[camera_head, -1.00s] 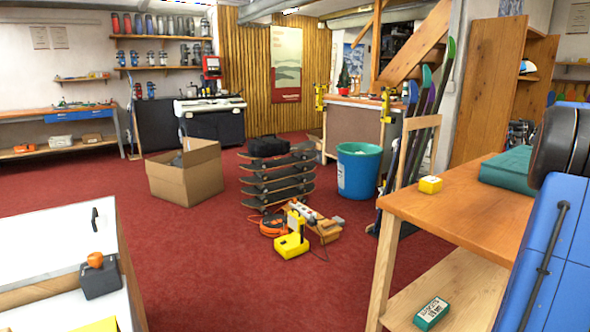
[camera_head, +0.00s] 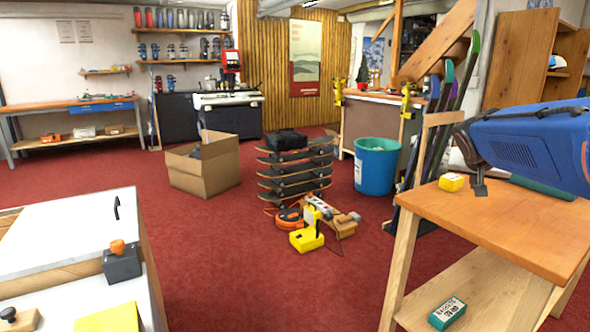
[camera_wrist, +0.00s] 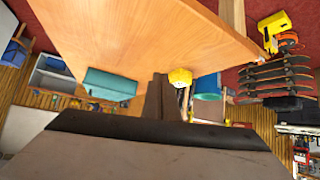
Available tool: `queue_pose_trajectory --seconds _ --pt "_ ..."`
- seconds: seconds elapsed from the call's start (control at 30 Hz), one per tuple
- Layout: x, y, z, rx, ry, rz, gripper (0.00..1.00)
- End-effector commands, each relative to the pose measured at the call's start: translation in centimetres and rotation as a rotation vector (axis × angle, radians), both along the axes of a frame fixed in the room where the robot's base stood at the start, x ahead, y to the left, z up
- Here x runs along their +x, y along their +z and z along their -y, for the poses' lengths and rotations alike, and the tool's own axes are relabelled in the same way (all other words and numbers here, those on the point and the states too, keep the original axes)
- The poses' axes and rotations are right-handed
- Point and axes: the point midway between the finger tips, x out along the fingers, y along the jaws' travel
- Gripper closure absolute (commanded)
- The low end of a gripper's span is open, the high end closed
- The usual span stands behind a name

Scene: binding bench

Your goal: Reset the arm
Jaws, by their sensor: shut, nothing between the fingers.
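My gripper (camera_head: 479,187) hangs at the end of my blue arm at the right of the head view, just above the wooden bench (camera_head: 500,225). Its dark fingers are shut and hold nothing. A yellow block (camera_head: 451,182) lies on the bench top just left of the fingers. In the wrist view my shut fingers (camera_wrist: 163,98) point towards the yellow block (camera_wrist: 180,77), with the bench top (camera_wrist: 140,35) beside them. I cannot tell the exact gap between fingers and bench.
A teal case (camera_wrist: 108,83) lies on the bench, mostly hidden behind my arm in the head view. A green box (camera_head: 447,313) is on the lower shelf. Stacked skateboards (camera_head: 293,172), a blue bin (camera_head: 375,168) and a cardboard box (camera_head: 203,167) stand on the red floor.

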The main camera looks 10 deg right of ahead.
Motion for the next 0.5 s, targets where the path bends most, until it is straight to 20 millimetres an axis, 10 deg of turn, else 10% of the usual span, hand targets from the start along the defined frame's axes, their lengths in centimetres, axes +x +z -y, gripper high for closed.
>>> queue_pose_trajectory --seconds 0.5 --pt "-15.4 -12.1 -21.2 0.153 0.475 -0.292 1.00"
